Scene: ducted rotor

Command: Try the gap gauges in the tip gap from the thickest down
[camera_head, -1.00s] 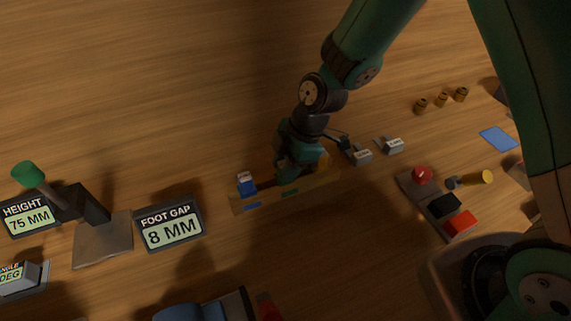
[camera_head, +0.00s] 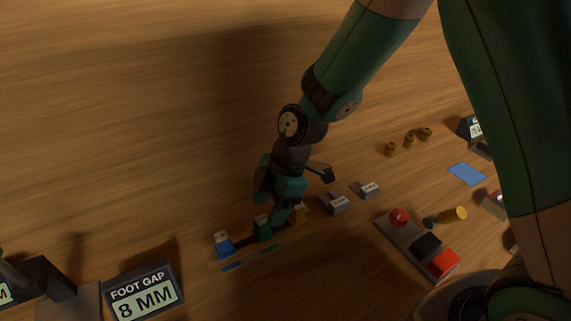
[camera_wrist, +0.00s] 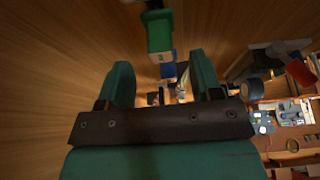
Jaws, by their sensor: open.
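The gap gauges stand in a wooden rack (camera_head: 245,262): a blue one (camera_head: 223,244) at the left, a green one (camera_head: 263,228) in the middle and a yellow one (camera_head: 301,212) at the right. My gripper (camera_head: 281,219) is at the rack between the green and yellow gauges and partly covers that stretch. In the wrist view, my gripper (camera_wrist: 162,75) is open with nothing held. The green gauge (camera_wrist: 160,32) shows upright beyond the fingers, and the blue gauge (camera_wrist: 168,70) shows behind it. The tip gap is not identifiable in these views.
A sign reading foot gap 8 mm (camera_head: 143,293) stands at the lower left. Two small grey blocks (camera_head: 335,204) lie right of the rack.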

